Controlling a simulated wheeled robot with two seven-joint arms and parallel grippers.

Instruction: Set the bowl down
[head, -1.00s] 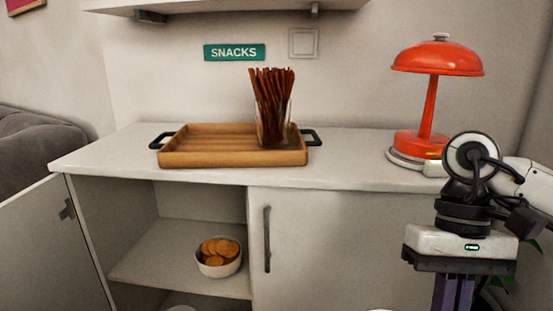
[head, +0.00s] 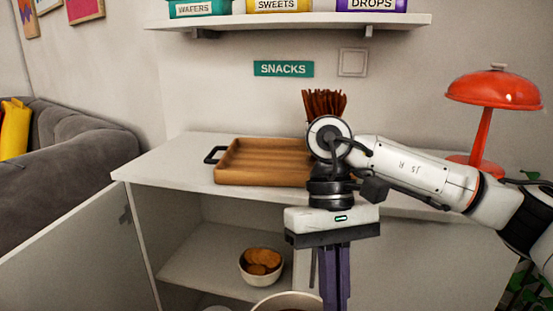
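A pale bowl (head: 265,302) shows at the bottom edge, with only part of its rim and inside in view. My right gripper (head: 335,290) points down beside its right side, in front of the cabinet. Its purple fingers are close together and appear shut on the bowl's rim; the fingertips are cut off by the bottom edge. A smaller white bowl of round orange-brown snacks (head: 261,265) stands on the open cabinet shelf. My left gripper is not in view.
A wooden tray (head: 228,178) with black handles stands on the white cabinet top (head: 170,158). Dark red-brown sticks (head: 325,103) rise behind my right arm. A red lamp (head: 492,88) is at the right. The cabinet's left door (head: 75,255) is open. The countertop left of the tray is clear.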

